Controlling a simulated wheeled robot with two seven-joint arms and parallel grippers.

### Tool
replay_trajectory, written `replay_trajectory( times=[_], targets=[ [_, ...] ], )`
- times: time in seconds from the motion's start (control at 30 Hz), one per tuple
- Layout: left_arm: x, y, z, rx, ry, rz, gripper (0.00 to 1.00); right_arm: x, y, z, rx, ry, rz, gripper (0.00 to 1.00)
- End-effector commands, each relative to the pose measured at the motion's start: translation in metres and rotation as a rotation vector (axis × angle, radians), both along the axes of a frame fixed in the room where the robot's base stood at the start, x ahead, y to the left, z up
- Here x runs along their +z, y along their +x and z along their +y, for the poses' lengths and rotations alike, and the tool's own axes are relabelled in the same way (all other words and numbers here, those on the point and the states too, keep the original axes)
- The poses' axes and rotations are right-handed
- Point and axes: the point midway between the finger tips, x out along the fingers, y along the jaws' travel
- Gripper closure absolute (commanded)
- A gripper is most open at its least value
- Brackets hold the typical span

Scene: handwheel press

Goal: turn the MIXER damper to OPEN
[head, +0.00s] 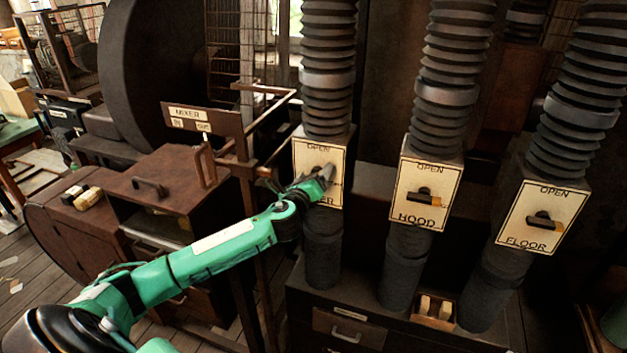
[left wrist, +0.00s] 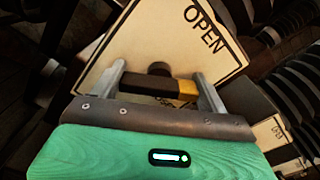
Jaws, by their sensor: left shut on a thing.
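The MIXER damper plate (head: 312,158) is cream with a black border, OPEN at its top edge, and its lower label partly covered by my gripper. My left gripper (head: 326,176) is at this plate. In the left wrist view, its fingers (left wrist: 162,86) are shut on the damper lever (left wrist: 150,84), one finger at each end. The lever is dark with a yellow tip, on a round pivot. Its tip points between the plate's right side and the OPEN edge (left wrist: 205,28), tilted rather than in line with either. My right gripper is not in view.
The HOOD damper (head: 425,192) and FLOOR damper (head: 541,217) stand to the right, their levers roughly level. Ribbed ducts (head: 328,60) rise above the plates.

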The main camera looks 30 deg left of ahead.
Motion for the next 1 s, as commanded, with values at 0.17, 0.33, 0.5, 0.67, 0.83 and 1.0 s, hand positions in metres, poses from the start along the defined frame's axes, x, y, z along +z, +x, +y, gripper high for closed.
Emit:
replay_trajectory(
  times=[0.17, 0.33, 0.5, 0.67, 0.83, 1.0],
  targets=[
    [-0.003, 0.000, 0.001, 0.001, -0.167, -0.040, 0.46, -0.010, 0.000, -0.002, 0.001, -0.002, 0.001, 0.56],
    [-0.003, 0.000, 0.001, 0.000, -0.325, -0.078, 0.46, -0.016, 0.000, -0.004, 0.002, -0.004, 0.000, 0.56],
    [-0.004, 0.000, 0.002, 0.001, -0.481, -0.115, 0.46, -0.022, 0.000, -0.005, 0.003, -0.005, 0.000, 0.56],
    [-0.004, -0.001, 0.002, 0.001, -0.623, -0.149, 0.46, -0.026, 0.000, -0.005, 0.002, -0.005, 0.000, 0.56],
    [-0.004, -0.001, 0.002, 0.000, -0.755, -0.181, 0.46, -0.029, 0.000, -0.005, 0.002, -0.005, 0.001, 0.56],
    [-0.004, -0.001, 0.002, 0.001, -0.857, -0.206, 0.46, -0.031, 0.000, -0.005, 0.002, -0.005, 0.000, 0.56]
  ],
)
